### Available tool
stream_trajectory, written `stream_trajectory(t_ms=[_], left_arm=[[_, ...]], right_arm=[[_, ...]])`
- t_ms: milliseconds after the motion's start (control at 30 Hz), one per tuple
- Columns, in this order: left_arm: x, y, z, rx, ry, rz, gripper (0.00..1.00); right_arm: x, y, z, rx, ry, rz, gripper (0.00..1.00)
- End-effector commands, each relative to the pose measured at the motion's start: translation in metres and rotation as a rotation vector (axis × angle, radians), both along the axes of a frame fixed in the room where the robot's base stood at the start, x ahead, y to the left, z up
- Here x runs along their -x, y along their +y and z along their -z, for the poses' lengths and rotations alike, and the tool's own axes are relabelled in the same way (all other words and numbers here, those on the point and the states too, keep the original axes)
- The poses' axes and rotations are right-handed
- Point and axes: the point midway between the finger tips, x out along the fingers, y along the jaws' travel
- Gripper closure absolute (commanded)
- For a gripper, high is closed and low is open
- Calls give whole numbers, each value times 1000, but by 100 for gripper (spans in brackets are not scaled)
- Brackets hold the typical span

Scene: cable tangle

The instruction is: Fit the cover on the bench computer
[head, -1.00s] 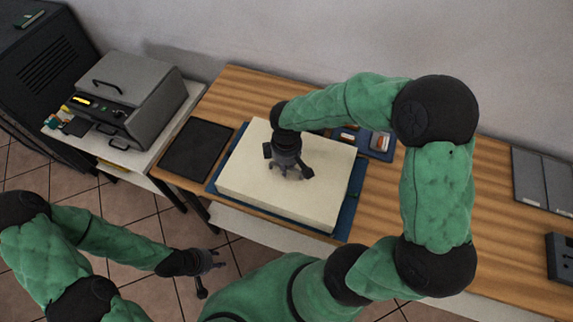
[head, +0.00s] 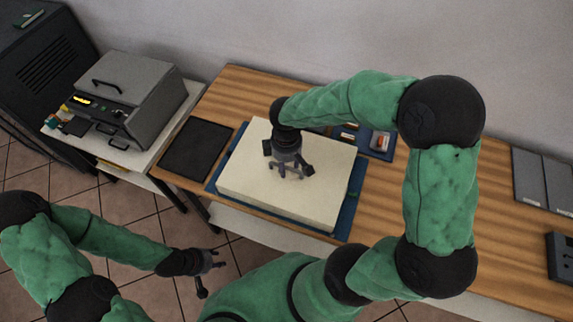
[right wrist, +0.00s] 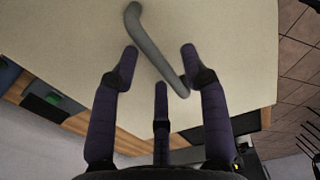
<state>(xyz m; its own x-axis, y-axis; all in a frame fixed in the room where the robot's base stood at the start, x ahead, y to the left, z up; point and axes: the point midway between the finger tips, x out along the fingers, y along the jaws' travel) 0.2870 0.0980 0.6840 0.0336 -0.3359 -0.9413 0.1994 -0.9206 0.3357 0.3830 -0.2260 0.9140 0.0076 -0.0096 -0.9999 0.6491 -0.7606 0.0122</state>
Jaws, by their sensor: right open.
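The cream box-shaped cover (head: 240,175) sits on a blue mat (head: 349,215) on the wooden bench. A grey bar handle (right wrist: 155,50) runs across its top, seen in the right wrist view. No part of the computer shows; anything under the cover is hidden. My right gripper (head: 287,170) is over the middle of the cover, its fingers spread and empty. In the right wrist view its fingertips (right wrist: 159,62) stand on both sides of the handle, apart from it as far as I can tell. My left gripper (head: 212,272) hangs over the floor in front of the bench, fingers apart and empty.
A black flat tray (head: 197,149) lies left of the cover. A blue tray with small parts (head: 381,143) is behind it, partly behind my right arm. A grey machine (head: 130,95) stands on a side table. Grey panels (head: 545,180) lie at the right. Bench wood right of the cover is clear.

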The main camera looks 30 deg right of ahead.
Motion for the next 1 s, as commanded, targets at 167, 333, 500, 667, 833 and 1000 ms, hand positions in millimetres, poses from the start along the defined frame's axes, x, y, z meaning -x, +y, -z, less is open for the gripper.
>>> stream_trajectory(t_ms=[167,333,500,667,833,1000], left_arm=[[0,0,0,0,0,0,63],[0,0,0,0,0,0,63],[0,0,0,0,0,0,63],[0,0,0,0,0,0,63],[0,0,0,0,0,0,63],[0,0,-1,0,0,0,63]], right_arm=[[-1,0,-35,-1,-7,1,55],[-1,1,-68,-2,-7,1,55],[0,1,-93,-1,-4,0,55],[0,1,-104,-1,-3,0,55],[1,1,-107,-1,-2,0,55],[1,1,-107,-1,-2,0,55]])
